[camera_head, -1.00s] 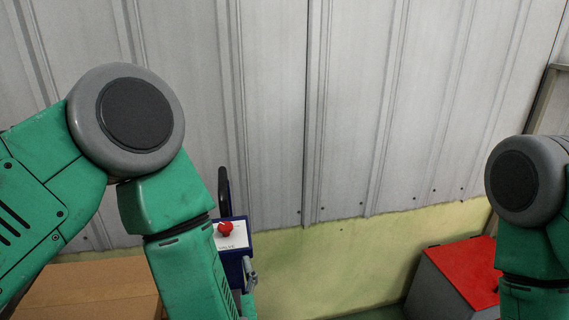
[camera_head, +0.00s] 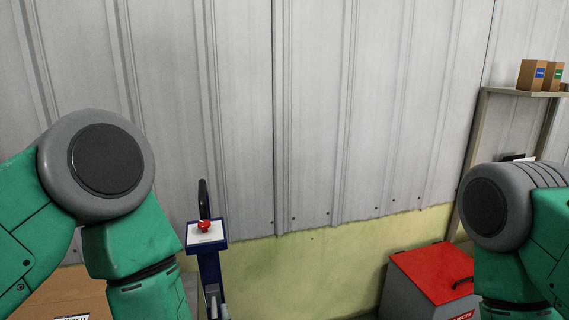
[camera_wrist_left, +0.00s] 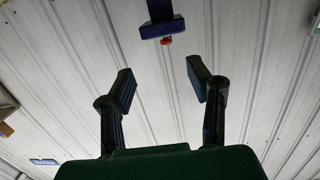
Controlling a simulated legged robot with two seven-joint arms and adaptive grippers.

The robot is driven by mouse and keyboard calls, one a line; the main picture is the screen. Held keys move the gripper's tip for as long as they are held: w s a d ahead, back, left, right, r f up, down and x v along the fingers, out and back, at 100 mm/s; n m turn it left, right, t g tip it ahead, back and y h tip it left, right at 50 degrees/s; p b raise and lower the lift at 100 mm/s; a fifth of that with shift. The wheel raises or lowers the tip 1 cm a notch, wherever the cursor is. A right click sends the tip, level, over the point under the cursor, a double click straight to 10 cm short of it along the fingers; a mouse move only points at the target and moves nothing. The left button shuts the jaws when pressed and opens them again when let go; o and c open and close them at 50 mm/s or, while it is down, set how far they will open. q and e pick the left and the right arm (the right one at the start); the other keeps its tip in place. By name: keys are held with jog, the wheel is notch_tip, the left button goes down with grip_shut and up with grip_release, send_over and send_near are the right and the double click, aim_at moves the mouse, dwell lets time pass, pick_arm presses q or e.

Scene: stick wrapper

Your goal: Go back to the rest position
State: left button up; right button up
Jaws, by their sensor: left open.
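My left gripper (camera_wrist_left: 160,72) shows in the left wrist view. Its two dark fingers stand wide apart with nothing between them. Beyond the fingers, a dark blue bracket (camera_wrist_left: 161,27) with a red knob (camera_wrist_left: 166,41) shows at the top. In the head view my left arm is bent at the left and its gripper is out of the picture below. My right arm is bent at the right edge, and its gripper is out of the picture too.
A blue post (camera_head: 209,268) with a white top plate and red button (camera_head: 205,225) stands right of my left arm. A red-lidded grey box (camera_head: 437,272) stands near my right arm. A shelf (camera_head: 522,92) bears small cartons (camera_head: 533,74). A cardboard box (camera_head: 62,292) lies lower left.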

pick_arm(q)
jog(key=s+a+f+m+g+h+b, duration=0.1)
jog(key=s+a+f+g, duration=0.15)
jog(key=f, duration=0.45)
jog(key=s+a+f+m+g+h+b, duration=0.1)
jog(key=s+a+f+g+h, duration=0.15)
jog(key=f, duration=0.35)
jog(key=s+a+f+m+g+b, duration=0.1)
jog(key=s+a+f+g, duration=0.2)
jog(key=f, duration=0.4)
jog(key=s+a+f+g+b, duration=0.1)
jog(key=s+a+f+g, duration=0.2)
jog(key=s, duration=0.5)
jog(key=s+a+f+g, duration=0.3)
jog(key=s+g, duration=0.1)
jog(key=s, duration=0.4)
jog(key=shift+s+f+g+b, duration=0.3)
jog(key=shift+s+g+b, duration=0.05)
jog(key=shift+s+g, duration=0.05)
pick_arm(e)
jog(key=f, duration=0.5)
jog(key=shift+w, duration=0.25)
pick_arm(q)
jog(key=shift+d+h, duration=0.1)
jog(key=shift+h, duration=0.15)
pick_arm(e)
jog(key=shift+d, duration=0.2)
jog(key=shift+a, duration=0.1)
